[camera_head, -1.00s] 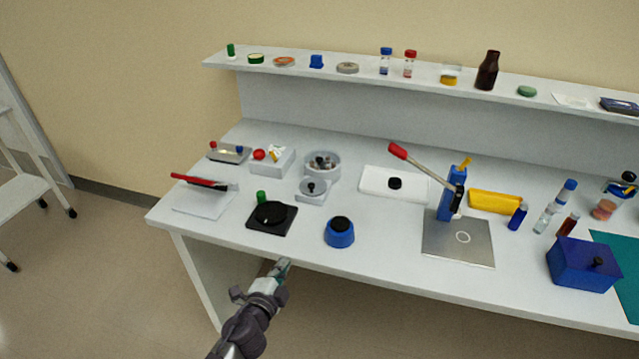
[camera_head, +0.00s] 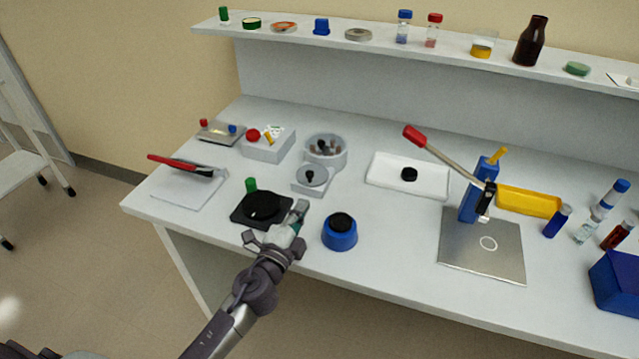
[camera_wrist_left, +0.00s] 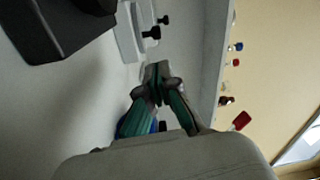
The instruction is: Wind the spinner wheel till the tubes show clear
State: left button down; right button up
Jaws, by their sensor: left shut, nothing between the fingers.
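The spinner is a grey unit with a round bowl (camera_head: 340,154) holding several dark-topped tubes. Its flat grey wheel (camera_head: 319,183) with a small black knob sits at the front. How clear the tubes look is too small to tell. My left gripper (camera_head: 302,207) is shut and empty, in front of the wheel and apart from it, between the black dial box and the blue pot. In the left wrist view its fingertips (camera_wrist_left: 157,70) are together, with a pale unit with black knobs (camera_wrist_left: 151,33) beyond them. My right gripper is not in view.
A black dial box (camera_head: 262,209) stands left of my gripper and a blue pot (camera_head: 340,237) to its right. A white tray (camera_head: 384,178) and a blue press with a red-tipped lever (camera_head: 473,203) stand further right. A shelf (camera_head: 380,47) with jars runs behind.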

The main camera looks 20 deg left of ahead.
pick_arm(q)
jog(key=shift+w, duration=0.6)
jog(key=w, duration=0.8)
jog(key=shift+w+d+r+p, duration=0.2)
jog(key=shift+w+p, duration=0.2)
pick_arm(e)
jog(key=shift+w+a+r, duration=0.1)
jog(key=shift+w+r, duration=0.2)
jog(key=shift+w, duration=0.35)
